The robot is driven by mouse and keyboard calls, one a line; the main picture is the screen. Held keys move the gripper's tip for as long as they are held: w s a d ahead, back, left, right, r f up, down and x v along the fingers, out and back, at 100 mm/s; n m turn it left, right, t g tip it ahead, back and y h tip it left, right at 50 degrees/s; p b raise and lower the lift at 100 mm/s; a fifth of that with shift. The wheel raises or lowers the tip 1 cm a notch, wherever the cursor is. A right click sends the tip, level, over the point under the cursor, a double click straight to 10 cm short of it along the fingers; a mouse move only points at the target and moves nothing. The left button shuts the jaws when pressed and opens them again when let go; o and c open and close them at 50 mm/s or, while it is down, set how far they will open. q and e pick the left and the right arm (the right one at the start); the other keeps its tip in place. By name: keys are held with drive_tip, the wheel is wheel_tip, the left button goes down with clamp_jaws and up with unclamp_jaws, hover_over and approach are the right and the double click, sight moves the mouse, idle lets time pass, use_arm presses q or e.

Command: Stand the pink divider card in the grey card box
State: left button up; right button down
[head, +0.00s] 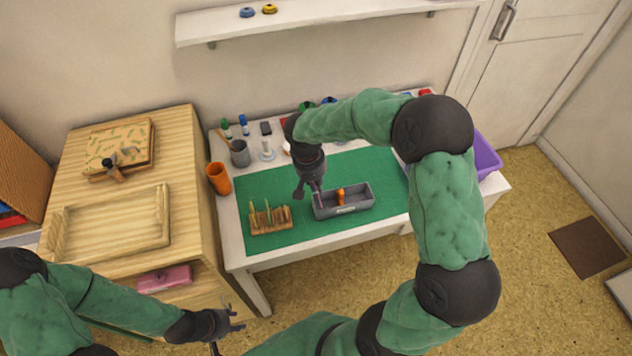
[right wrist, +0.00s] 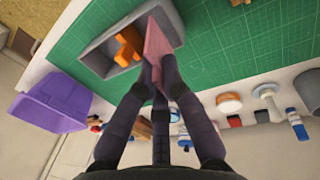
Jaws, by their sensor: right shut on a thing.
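My right gripper (right wrist: 157,76) is shut on the pink divider card (right wrist: 158,42). In the head view the card (head: 318,196) points down at the left end of the box, just below my right gripper (head: 311,188). The card overlaps the box end in both views; I cannot tell whether its lower edge is inside. My left gripper (head: 230,328) is open and empty, low in front of the wooden cabinet.
An orange cup (head: 219,178) and a grey cup (head: 239,153) stand at the left edge. A purple bin (right wrist: 55,103) is at the table's other end.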

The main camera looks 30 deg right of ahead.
drive_tip(key=shift+f+b, duration=1.95)
drive_tip(key=shift+f, duration=0.9)
drive_tip(key=c, duration=1.3)
unclamp_jaws()
drive_tip(key=shift+r, duration=0.15)
drive_tip(key=shift+r+p, duration=2.45)
drive_tip(key=shift+r, duration=0.95)
